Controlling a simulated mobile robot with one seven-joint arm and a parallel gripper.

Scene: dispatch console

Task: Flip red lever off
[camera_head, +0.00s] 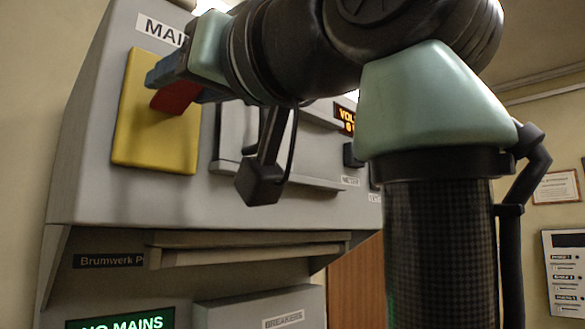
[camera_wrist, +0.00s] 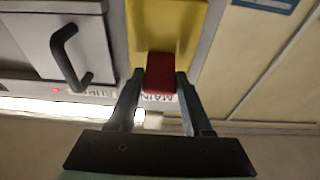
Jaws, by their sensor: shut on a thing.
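The red lever (camera_head: 178,97) stands out from a yellow plate (camera_head: 130,125) on the grey console, under a label starting "MAI". Its red end (camera_wrist: 160,73) also shows in the wrist view, in front of the yellow plate (camera_wrist: 185,25). My gripper (camera_head: 168,80) is shut on the lever, with one finger on each side of it; the fingers also show in the wrist view (camera_wrist: 159,76). The fingers and wrist hide part of the lever in the head view.
A grey cover (camera_wrist: 55,45) with a black handle (camera_wrist: 65,55) is beside the yellow plate. An amber display (camera_head: 347,117) is partly behind my arm. A green sign (camera_head: 120,322) reads "NO MAINS". A ledge (camera_head: 245,255) juts out below. A wall panel (camera_head: 567,270) is at far right.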

